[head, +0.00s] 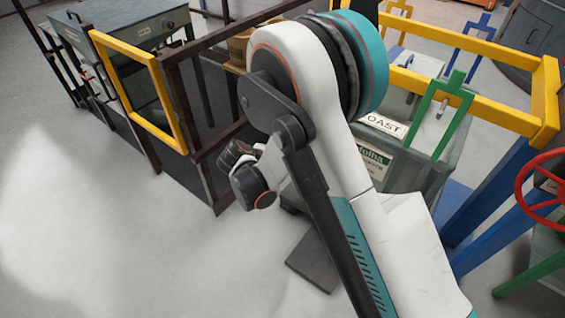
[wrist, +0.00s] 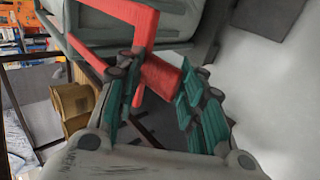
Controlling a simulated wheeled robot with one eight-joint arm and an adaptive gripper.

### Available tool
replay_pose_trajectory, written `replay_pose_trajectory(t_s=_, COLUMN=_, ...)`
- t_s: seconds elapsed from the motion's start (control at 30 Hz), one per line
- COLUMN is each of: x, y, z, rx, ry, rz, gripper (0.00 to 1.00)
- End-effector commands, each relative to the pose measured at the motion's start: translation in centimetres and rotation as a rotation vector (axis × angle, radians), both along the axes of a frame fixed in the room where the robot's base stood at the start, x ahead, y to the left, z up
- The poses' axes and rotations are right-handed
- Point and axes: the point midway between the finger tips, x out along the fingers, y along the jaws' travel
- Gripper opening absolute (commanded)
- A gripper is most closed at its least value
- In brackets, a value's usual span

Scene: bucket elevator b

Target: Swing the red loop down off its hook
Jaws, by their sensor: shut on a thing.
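The red loop (wrist: 128,12) is a squared bar frame at the top of the wrist view, against a grey-green box-like body (wrist: 185,18). My gripper (wrist: 160,74) has its teal-padded fingers on either side of the loop's lower bar and is shut on it. Part of the bar is hidden by the left finger. I cannot make out the hook. In the head view, my arm covers the gripper and the red loop.
A green loop (head: 440,112) stands on the grey machine right of my arm. A yellow rail (head: 480,107), blue posts and a red handwheel (head: 545,190) are at the right. A yellow frame (head: 140,95) and dark rails stand left. Open floor (head: 90,220) lies front left.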

Motion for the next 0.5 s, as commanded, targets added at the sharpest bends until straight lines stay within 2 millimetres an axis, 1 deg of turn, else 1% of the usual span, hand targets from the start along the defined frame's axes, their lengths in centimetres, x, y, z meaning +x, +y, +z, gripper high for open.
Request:
replay_pose_trajectory(t_s=0.03, x=-0.8, y=0.6, z=0.8, rx=0.0, ry=0.001, rz=0.005, gripper=0.3)
replay_pose_trajectory(t_s=0.3, x=-4.1, y=2.8, z=4.5, rx=0.0, ry=0.001, rz=0.006, gripper=0.3)
replay_pose_trajectory(t_s=0.5, x=-5.6, y=3.8, z=6.2, rx=0.0, ry=0.001, rz=0.004, gripper=0.3)
